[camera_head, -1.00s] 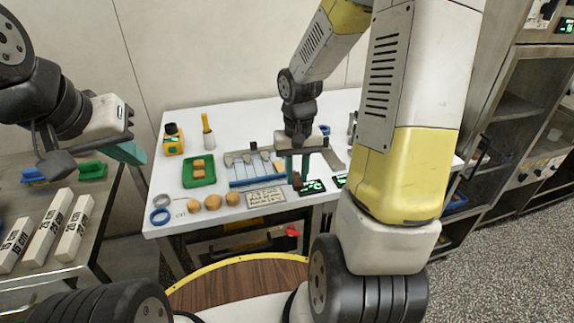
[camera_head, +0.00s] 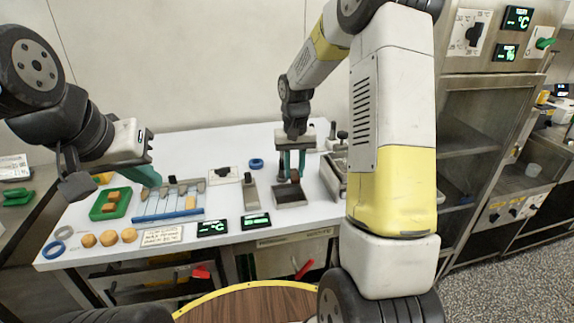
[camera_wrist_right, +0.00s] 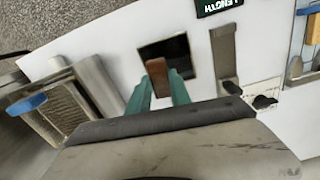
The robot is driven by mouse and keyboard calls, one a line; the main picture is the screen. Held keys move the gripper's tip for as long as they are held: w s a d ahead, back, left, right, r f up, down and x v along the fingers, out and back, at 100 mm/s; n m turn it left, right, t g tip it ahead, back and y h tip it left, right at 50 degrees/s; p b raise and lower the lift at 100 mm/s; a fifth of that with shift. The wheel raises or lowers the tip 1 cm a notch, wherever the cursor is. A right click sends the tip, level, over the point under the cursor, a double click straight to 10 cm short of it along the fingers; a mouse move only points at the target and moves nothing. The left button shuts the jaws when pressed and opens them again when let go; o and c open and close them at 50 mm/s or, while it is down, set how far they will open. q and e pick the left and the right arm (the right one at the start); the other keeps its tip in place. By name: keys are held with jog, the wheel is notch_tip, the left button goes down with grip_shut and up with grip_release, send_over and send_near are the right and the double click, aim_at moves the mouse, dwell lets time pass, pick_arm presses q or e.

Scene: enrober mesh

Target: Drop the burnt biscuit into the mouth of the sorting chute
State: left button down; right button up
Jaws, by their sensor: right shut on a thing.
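The burnt biscuit (camera_wrist_right: 157,76) is a dark brown bar held between the teal fingers of my right gripper (camera_wrist_right: 158,92). In the head view my right gripper (camera_head: 291,168) hangs pointing down over the sorting chute (camera_head: 291,204). The chute mouth is a dark square opening with a metal rim, and it also shows in the right wrist view (camera_wrist_right: 178,46). The biscuit overlaps the opening in the picture; its exact height above it is unclear. My left gripper (camera_head: 142,174) is at the left, over the table; its finger gap cannot be made out.
Displays (camera_head: 212,228) stand at the front edge. A metal mesh unit (camera_head: 335,180) is right of the chute.

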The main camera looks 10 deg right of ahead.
jog(key=shift+f, duration=2.95)
jog(key=o, duration=1.1)
jog(key=shift+c, duration=0.2)
jog(key=shift+d, duration=0.1)
jog(key=shift+d, duration=0.1)
jog(key=r, duration=0.7)
jog(key=shift+a+r, duration=0.3)
jog(key=shift+r, duration=0.1)
jog(key=shift+r, duration=0.1)
